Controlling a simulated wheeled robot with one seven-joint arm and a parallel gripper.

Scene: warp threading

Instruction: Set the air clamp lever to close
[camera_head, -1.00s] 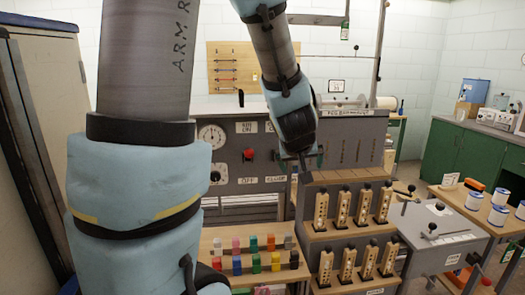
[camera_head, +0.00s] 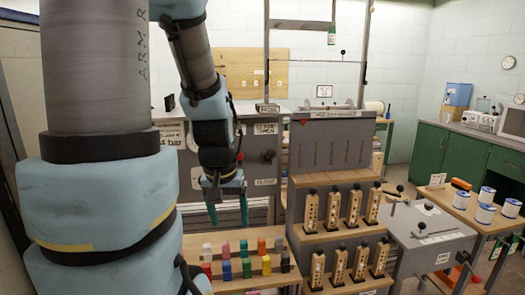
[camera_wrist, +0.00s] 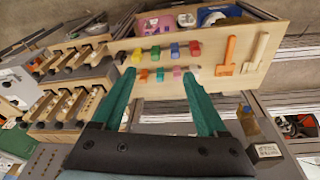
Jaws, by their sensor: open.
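The grey control panel (camera_head: 262,143) stands behind my gripper, its middle covered by my arm. A small black knob (camera_head: 268,155) shows on its right part, between two white labels; I cannot tell whether it is the air clamp lever or which way it is set. A red knob (camera_head: 239,155) shows just right of my arm. My gripper (camera_head: 228,210) hangs in front of the panel's lower part with its teal fingers spread and empty. In the wrist view the open fingers (camera_wrist: 163,100) point toward the board of coloured blocks.
A wooden rack of coloured blocks (camera_head: 290,246) lies below my gripper. Wooden steps with several upright black-knobbed pieces (camera_head: 309,213) stand to the right. Farther right are a grey box with a handle (camera_head: 456,240) and white spools (camera_head: 485,213). A green cabinet (camera_head: 468,155) is at the back right.

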